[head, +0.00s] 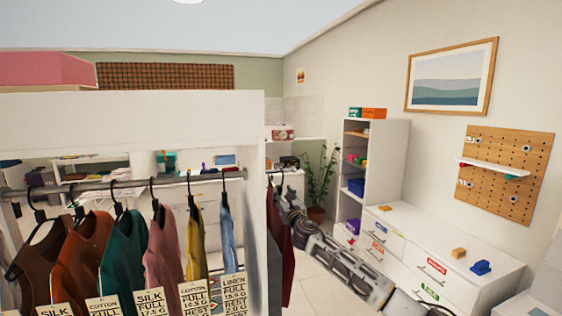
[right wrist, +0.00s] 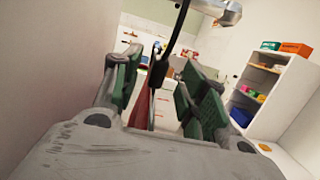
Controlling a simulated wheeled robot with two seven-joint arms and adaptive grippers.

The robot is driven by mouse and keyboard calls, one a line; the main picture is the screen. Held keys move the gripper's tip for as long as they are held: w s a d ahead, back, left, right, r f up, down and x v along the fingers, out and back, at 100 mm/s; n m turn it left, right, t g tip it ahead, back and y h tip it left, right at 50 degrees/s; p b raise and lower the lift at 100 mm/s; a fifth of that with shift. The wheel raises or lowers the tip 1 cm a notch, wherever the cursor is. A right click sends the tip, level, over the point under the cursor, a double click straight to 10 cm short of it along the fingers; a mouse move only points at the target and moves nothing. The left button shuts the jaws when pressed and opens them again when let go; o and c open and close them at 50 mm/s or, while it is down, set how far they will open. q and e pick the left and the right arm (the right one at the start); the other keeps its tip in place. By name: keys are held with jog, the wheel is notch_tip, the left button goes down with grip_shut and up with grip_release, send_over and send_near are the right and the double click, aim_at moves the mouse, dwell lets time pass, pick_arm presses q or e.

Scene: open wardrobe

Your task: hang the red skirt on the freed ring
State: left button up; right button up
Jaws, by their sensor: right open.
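The red skirt (head: 288,262), dark red, hangs from a black hanger just right of the wardrobe's white side panel in the head view, partly hidden by my right gripper. My right gripper (head: 284,203) is open at the hanger's height, beside the skirt. In the right wrist view the gripper's green-padded fingers (right wrist: 163,92) stand apart, with the black hanger stem (right wrist: 167,45) and a strip of the red skirt (right wrist: 142,103) seen between them. A shiny metal piece (right wrist: 222,12) is above, near the hook. I cannot make out which ring is free. My left gripper is not in view.
Several garments with paper tags hang on the wardrobe rail (head: 130,184) at left. The white side panel (head: 256,190) stands close to the left of my right gripper. A white shelf unit (head: 385,170) and a low drawer cabinet (head: 440,240) stand along the right wall.

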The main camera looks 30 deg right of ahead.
jog(key=shift+r+v, duration=0.2)
jog(key=shift+v, duration=4.1)
jog(key=shift+d, duration=0.1)
